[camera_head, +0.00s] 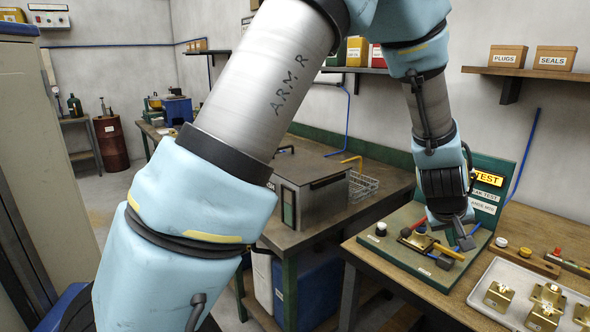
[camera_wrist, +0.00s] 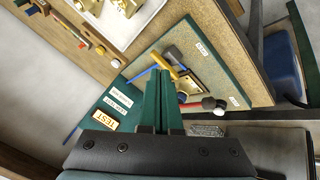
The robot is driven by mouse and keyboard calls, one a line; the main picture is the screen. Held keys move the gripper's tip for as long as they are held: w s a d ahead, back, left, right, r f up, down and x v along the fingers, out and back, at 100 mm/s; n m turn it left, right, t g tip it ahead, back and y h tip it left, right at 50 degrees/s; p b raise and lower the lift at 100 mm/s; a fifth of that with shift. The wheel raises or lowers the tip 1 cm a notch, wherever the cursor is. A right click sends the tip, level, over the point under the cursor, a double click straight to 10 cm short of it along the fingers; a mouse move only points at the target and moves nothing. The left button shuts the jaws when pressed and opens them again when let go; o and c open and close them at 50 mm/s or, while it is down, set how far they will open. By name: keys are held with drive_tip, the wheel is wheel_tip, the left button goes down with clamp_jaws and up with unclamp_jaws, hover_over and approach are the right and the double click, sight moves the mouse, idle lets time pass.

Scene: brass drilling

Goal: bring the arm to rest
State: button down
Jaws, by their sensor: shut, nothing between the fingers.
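My arm spans the head view, its pale blue and grey links coming down at the right. My gripper (camera_head: 462,241) hangs over the green test board (camera_head: 377,257) on the bench, close to a brass part with a yellow handle (camera_head: 449,252). In the wrist view the two dark green fingers (camera_wrist: 157,74) lie side by side, shut, with nothing seen between them. The board also shows beyond the fingertips in that view (camera_wrist: 238,92). The gripper hides part of the brass part in the head view, and I cannot tell if it touches anything.
A green back panel with a yellow TEST sign (camera_head: 488,179) stands close behind my gripper. A white tray (camera_head: 490,322) with brass blocks lies at the right. A grey lidded box (camera_head: 297,192) and a wire basket (camera_head: 363,188) stand on the bench behind. A shelf (camera_head: 530,74) hangs above.

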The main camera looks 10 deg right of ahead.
drive_tip(key=w+a+y, duration=0.1)
drive_tip(key=w+a, duration=0.2)
drive_tip(key=a, duration=0.4)
drive_tip(key=w+a+n+y+b, duration=0.1)
drive_tip(key=w+a, duration=0.2)
drive_tip(key=a, duration=0.5)
drive_tip(key=w+a+y, duration=0.1)
drive_tip(key=w+a, duration=0.2)
drive_tip(key=a, duration=0.4)
drive_tip(key=s+a+g+y, duration=0.1)
drive_tip(key=s+a, duration=0.2)
drive_tip(key=a, duration=0.9)
drive_tip(key=s+a+n+g+y+b, duration=0.1)
drive_tip(key=s+a, duration=0.3)
drive_tip(key=a, duration=0.9)
drive_tip(key=shift+s+r+y, duration=0.15)
drive_tip(key=shift+r+y, duration=0.1)
drive_tip(key=shift+y, duration=0.25)
